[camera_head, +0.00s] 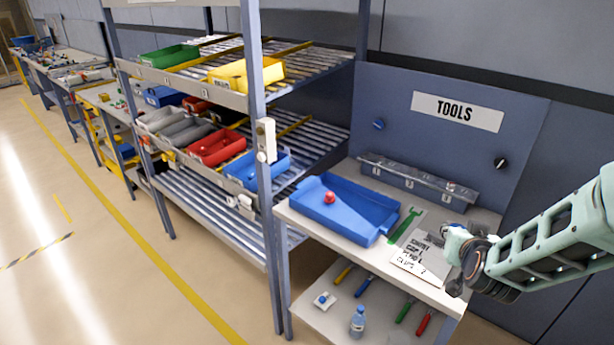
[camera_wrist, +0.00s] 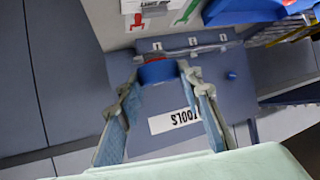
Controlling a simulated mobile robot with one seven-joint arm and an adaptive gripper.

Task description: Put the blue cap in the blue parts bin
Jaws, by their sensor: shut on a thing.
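My gripper (camera_wrist: 160,78) is shut on the blue cap (camera_wrist: 158,72), a short blue round piece between the fingertips in the wrist view. A thin red edge shows just above it there. In the head view my gripper (camera_head: 456,240) is over the right side of the bench, near the printed card; the cap cannot be made out there. A blue bin (camera_head: 262,172) sits at the near end of the rack's middle shelf, left of my gripper and apart from it. A large blue tray (camera_head: 375,208) lies on the bench, with a red cap (camera_head: 328,197) in it.
Rack posts (camera_head: 257,120) stand between the bench and the shelves. Red (camera_head: 217,146), yellow (camera_head: 246,74) and green (camera_head: 168,56) bins share the rack. A TOOLS panel (camera_head: 400,105) with a blue knob (camera_head: 378,124) and a black knob, plus a grey holder (camera_head: 415,180), stands behind the bench.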

